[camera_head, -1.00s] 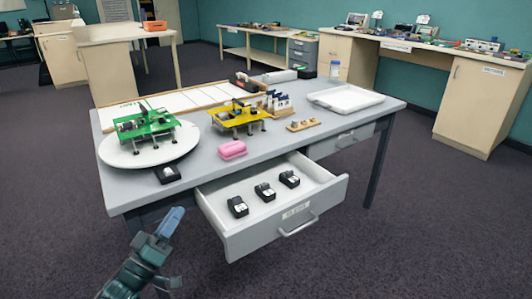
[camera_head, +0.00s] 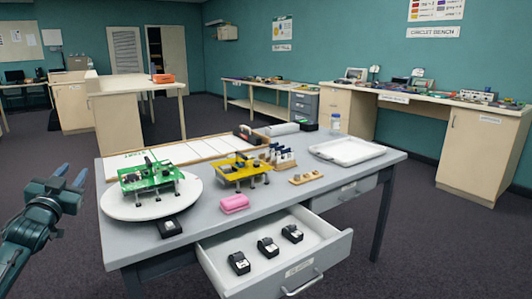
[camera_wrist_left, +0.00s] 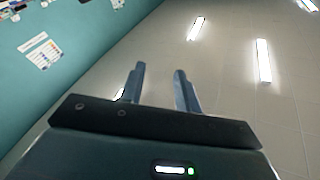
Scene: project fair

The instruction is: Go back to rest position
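My left gripper (camera_head: 72,176) is raised at the left of the head view, to the left of the grey table and clear of it. Its two fingers stand apart with nothing between them. In the left wrist view the open fingers (camera_wrist_left: 160,88) point toward the ceiling and its lights. My right gripper is in neither view.
The grey table (camera_head: 290,207) stands ahead, with its front drawer (camera_head: 330,250) pulled open and several black blocks inside. On top are a white turntable (camera_head: 112,205) with a green board (camera_head: 150,178), a yellow board (camera_head: 238,172), a pink block (camera_head: 234,204) and a white tray (camera_head: 347,151).

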